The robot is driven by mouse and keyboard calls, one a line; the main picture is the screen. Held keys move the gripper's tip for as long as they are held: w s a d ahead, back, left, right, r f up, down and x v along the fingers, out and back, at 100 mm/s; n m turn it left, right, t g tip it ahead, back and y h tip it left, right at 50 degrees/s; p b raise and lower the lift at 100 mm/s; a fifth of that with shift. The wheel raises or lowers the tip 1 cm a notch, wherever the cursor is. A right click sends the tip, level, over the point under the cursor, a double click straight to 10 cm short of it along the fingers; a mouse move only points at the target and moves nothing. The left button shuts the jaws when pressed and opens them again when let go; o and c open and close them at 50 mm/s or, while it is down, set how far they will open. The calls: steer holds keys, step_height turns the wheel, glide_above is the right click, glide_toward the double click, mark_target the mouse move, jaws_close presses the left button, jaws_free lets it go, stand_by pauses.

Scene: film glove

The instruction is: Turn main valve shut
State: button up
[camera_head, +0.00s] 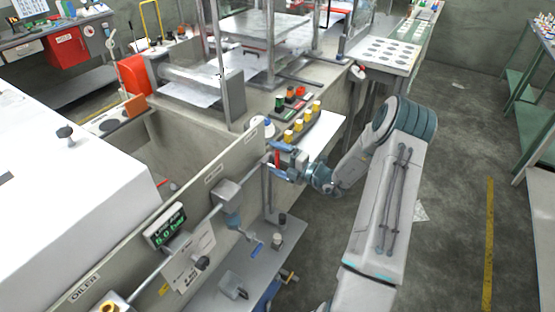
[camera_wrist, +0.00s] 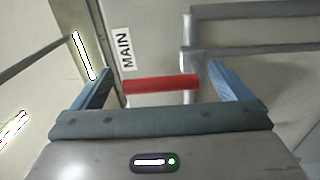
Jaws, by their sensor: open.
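The main valve's red handle (camera_wrist: 160,84) shows in the wrist view as a bar running left to right, beside a grey metal pipe and fitting (camera_wrist: 191,60). A white label reading MAIN (camera_wrist: 124,50) is on the panel above its left end. My gripper (camera_wrist: 162,85) is open, with one blue-padded finger on each side of the red handle. Whether either finger touches it I cannot tell. In the head view my gripper (camera_head: 278,160) is at the far end of the beige panel, where the handle is mostly hidden.
A panel (camera_head: 130,235) carries a pipe, a gauge display reading 6.0 bar (camera_head: 166,227) and a blue-handled valve (camera_head: 254,238). A shelf (camera_head: 225,275) lies below. Yellow knobs (camera_head: 298,125) stand on the ledge behind my gripper. The floor to the right is open.

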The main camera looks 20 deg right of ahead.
steer(key=b+v, duration=0.3)
steer(key=v, duration=1)
steer(key=shift+s+d, duration=0.25)
